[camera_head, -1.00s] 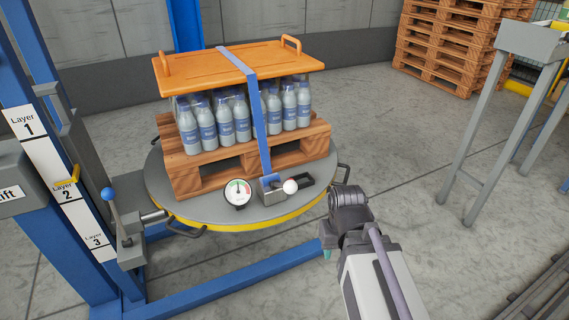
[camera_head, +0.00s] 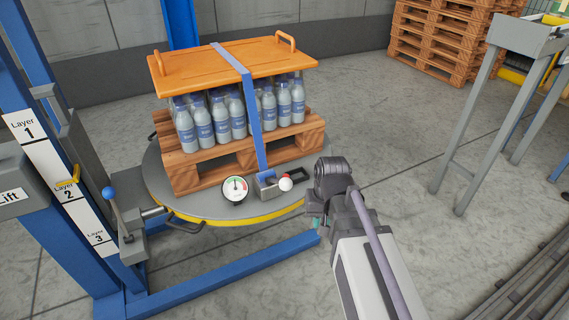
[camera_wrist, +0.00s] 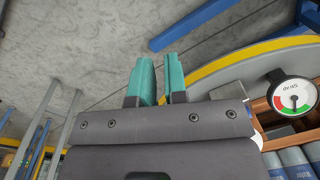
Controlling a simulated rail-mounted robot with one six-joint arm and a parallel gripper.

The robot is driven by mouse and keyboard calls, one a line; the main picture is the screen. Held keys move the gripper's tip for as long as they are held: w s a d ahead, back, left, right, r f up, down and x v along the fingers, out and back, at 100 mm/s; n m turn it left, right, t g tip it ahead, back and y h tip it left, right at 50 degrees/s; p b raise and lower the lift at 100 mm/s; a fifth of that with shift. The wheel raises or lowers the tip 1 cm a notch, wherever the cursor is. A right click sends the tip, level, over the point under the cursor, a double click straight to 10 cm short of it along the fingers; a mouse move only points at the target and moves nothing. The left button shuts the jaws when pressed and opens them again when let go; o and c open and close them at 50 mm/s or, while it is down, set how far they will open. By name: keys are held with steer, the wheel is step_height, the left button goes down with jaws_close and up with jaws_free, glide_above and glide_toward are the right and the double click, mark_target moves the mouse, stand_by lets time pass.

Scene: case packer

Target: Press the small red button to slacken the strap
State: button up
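A blue strap (camera_head: 254,110) runs over the orange lid (camera_head: 210,69) and down the front of the bottle load to a small grey tensioner block (camera_head: 268,185) on the round table. A white ball knob (camera_head: 285,184) sits at the block's right side. A round gauge (camera_head: 235,189) stands left of it and also shows at the right of the wrist view (camera_wrist: 293,92). I cannot make out the small red button in either view. My gripper, with teal fingers (camera_wrist: 161,82), is empty with a narrow gap between them. In the head view its fingertips (camera_head: 316,223) are low and right of the tensioner, apart from it.
The round table has a yellow edge (camera_head: 245,218) and handles around it. A blue-knobbed lever (camera_head: 112,205) and the layer-marked lift post stand at the left. A grey stand (camera_head: 462,135) is at the right, with stacked pallets (camera_head: 440,45) behind. The floor between is clear.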

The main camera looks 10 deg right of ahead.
steer(key=shift+m+y, duration=0.5)
steer(key=w+a+r+p, duration=0.1)
steer(key=w+r+p, duration=0.1)
steer(key=r, duration=0.1)
steer(key=w+a+r+p, duration=0.1)
steer(key=w+r+p, duration=0.1)
steer(key=w+r, duration=0.1)
steer(key=w+a+r+p, duration=0.1)
steer(key=w+r+p, duration=0.1)
steer(key=r, duration=0.2)
steer(key=shift+w+a+r+p, duration=0.1)
steer(key=shift+w+a+p, duration=0.15)
steer(key=shift+w+p, duration=0.1)
jaws_close()
steer(key=r+n+h+p, duration=0.1)
steer(key=n+h+p, duration=0.1)
steer(key=n, duration=0.4)
glide_above(286, 176)
steer(key=shift+s+a+r+b, duration=0.1)
steer(key=shift+s+a+b, duration=0.1)
steer(key=shift+s+b, duration=0.15)
steer(key=f+b, duration=1.3)
steer(key=f, duration=0.1)
steer(key=shift+w+d+b, duration=0.15)
steer(key=shift+w+b, duration=0.1)
steer(key=shift+b, duration=0.15)
